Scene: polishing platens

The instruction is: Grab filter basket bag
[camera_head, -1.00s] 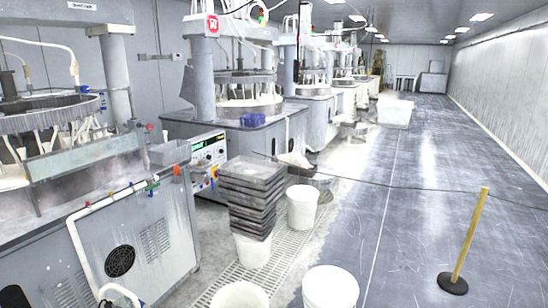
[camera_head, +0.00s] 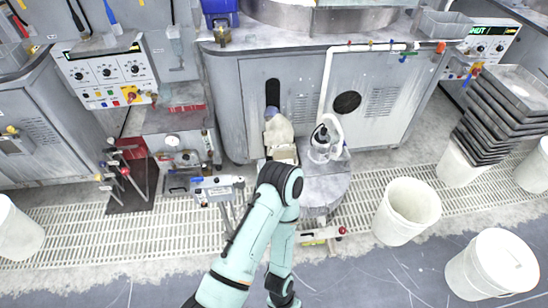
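A cream, soft-looking bundle (camera_head: 279,131) is at the front of the grey machine, below a dark upright slot. It looks like the filter basket bag, but I cannot tell for sure. A pale box-like edge (camera_head: 284,153) lies just below it. My teal arm rises from the bottom of the view, left of centre, and bends at a black joint just below the bundle. Its other part runs back down to the bottom edge. My arm hides part of what lies below the bundle. I see neither gripper.
A clear bottle-like container (camera_head: 325,142) stands on a round grey drum (camera_head: 322,187) right of the bundle. White buckets (camera_head: 408,212) stand at right, beside stacked dark trays (camera_head: 505,110). A red-and-grey valve unit (camera_head: 172,150) is at left. Pale floor grating (camera_head: 80,225) runs across.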

